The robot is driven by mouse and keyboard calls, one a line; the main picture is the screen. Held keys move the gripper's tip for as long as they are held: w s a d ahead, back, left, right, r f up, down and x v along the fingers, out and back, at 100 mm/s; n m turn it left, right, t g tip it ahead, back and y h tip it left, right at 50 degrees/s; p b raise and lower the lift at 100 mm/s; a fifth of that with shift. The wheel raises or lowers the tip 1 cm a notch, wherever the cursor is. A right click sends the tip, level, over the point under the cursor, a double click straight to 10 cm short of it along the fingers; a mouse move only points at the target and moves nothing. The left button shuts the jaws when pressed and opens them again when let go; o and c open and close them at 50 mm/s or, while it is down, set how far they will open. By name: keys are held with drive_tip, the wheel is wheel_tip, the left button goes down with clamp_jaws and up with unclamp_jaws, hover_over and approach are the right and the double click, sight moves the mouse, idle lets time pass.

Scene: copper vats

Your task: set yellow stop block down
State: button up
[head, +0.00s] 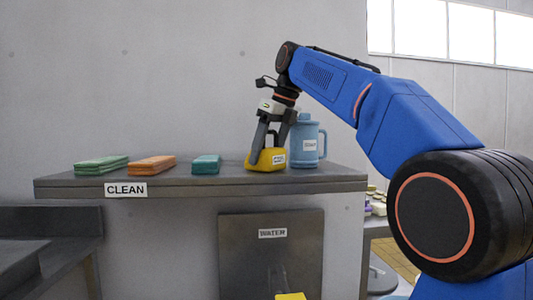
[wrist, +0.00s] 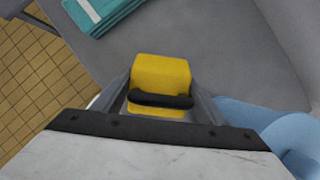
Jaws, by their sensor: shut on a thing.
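The yellow stop block (head: 266,160) is at the right part of the grey shelf (head: 225,178), with a small white label on its face. My gripper (head: 268,147) points down and is shut on the block from above. In the wrist view the yellow block (wrist: 160,73) sits between the fingers of my gripper (wrist: 160,100), with a black handle bar (wrist: 160,100) across it. In the head view the block's underside is at the shelf top; I cannot tell whether it fully rests there.
A blue jug (head: 307,142) stands just right of the block. A teal cloth stack (head: 206,164), an orange stack (head: 152,166) and a green stack (head: 101,166) lie to the left. The shelf has a CLEAN label (head: 126,190). Bare shelf shows between teal stack and block.

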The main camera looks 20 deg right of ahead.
idle(0.3)
drive_tip(key=o, duration=1.4)
drive_tip(key=shift+f, duration=0.1)
drive_tip(key=shift+o, duration=0.2)
drive_tip(key=v, duration=1.1)
drive_tip(key=shift+r, duration=0.3)
drive_tip(key=shift+o, duration=0.5)
drive_tip(key=shift+s+d+r, duration=0.15)
drive_tip(key=shift+s+r, duration=0.05)
drive_tip(key=shift+r, duration=0.1)
